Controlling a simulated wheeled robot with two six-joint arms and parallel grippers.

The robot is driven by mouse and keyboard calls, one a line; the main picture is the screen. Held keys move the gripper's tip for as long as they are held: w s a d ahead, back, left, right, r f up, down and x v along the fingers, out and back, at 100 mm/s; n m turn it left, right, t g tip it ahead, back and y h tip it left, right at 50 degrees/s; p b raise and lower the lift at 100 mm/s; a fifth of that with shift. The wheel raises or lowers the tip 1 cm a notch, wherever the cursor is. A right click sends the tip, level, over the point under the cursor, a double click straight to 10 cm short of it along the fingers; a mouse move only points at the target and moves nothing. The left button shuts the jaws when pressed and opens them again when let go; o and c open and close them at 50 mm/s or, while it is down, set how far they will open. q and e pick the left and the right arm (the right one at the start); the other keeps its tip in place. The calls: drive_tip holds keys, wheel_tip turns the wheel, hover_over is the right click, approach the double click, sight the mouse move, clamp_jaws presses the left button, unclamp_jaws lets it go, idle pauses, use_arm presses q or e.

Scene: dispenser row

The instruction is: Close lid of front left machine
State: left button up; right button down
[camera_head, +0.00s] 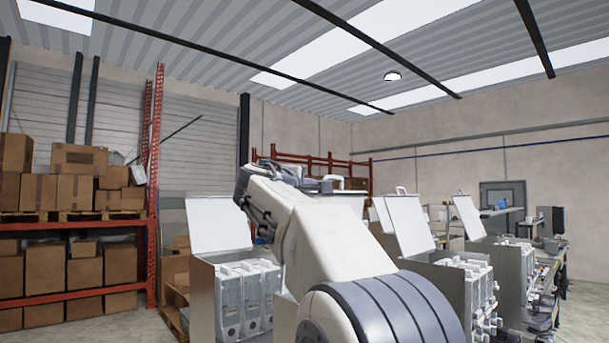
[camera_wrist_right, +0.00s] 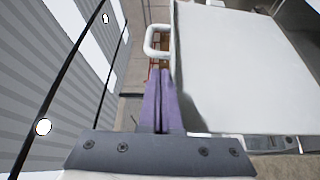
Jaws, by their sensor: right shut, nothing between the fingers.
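The leftmost machine (camera_head: 203,300) stands left of my right arm in the head view, with several pale canisters in its top. Its flat lid (camera_head: 218,222) stands up, open. My right gripper (camera_wrist_right: 158,75) is shut and empty in the right wrist view. Its purple fingers point at a white handle (camera_wrist_right: 155,40) on the edge of a raised pale lid (camera_wrist_right: 245,65). The tips are close to the handle; I cannot tell if they touch. Which machine this lid belongs to is unclear. In the head view my forearm hides the area behind it. My left gripper is not in view.
Other machines with raised lids (camera_head: 408,222) (camera_head: 468,216) stand to the right of my arm. Red shelving (camera_head: 75,226) with cardboard boxes (camera_head: 80,160) is at the left. A bench with equipment runs along the far right.

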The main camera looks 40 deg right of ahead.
drive_tip(key=p+x, duration=0.1)
drive_tip(key=x, duration=0.2)
drive_tip(key=shift+w+d+r+p, duration=0.1)
drive_tip(key=shift+d+r+p, duration=0.05)
drive_tip(key=shift+d+p, duration=0.25)
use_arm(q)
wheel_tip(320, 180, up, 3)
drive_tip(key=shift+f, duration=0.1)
use_arm(e)
drive_tip(key=shift+w+d, duration=0.15)
drive_tip(key=shift+d, duration=0.1)
drive_tip(key=shift+f, duration=0.2)
drive_tip(key=s+d+f+m+h+b, duration=0.15)
drive_tip(key=s+f+m+b, duration=0.4)
drive_tip(key=b, duration=0.75)
drive_tip(key=s+f+m+h+b, duration=0.2)
drive_tip(key=s+m+b, duration=0.1)
drive_tip(key=s+b, duration=0.8)
use_arm(q)
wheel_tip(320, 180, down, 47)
drive_tip(key=b, duration=2.3)
use_arm(e)
drive_tip(key=s+f+m+g+h, duration=0.3)
drive_tip(key=s+f+m+g, duration=0.2)
drive_tip(key=f+m, duration=0.4)
drive_tip(key=shift+s+f, duration=0.6)
drive_tip(key=shift+f, duration=2.05)
